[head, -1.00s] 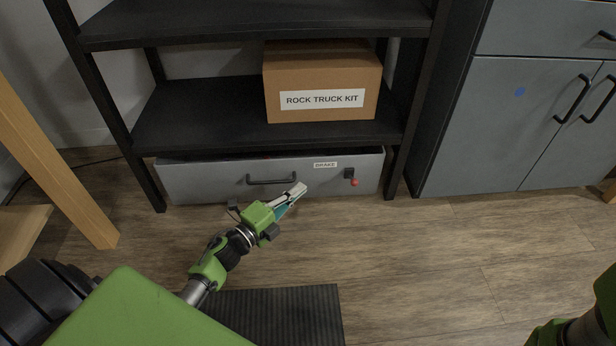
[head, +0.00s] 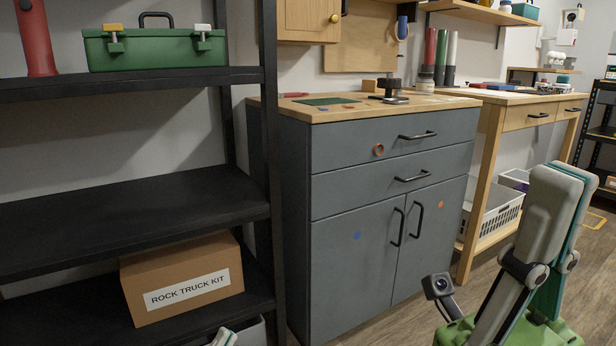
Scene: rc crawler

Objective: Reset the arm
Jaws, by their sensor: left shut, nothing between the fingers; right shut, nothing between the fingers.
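My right gripper (head: 566,182) stands large and upright at the right, close to the camera. Its grey and teal fingers point up, shut and empty. A small camera is mounted at its side.
A black shelf (head: 130,215) at the left holds a ROCK TRUCK KIT box (head: 185,280) and a green toolbox (head: 155,50). A grey cabinet (head: 345,210) stands in the middle. A wooden workbench (head: 490,150) with a white basket (head: 495,215) below stands beyond it.

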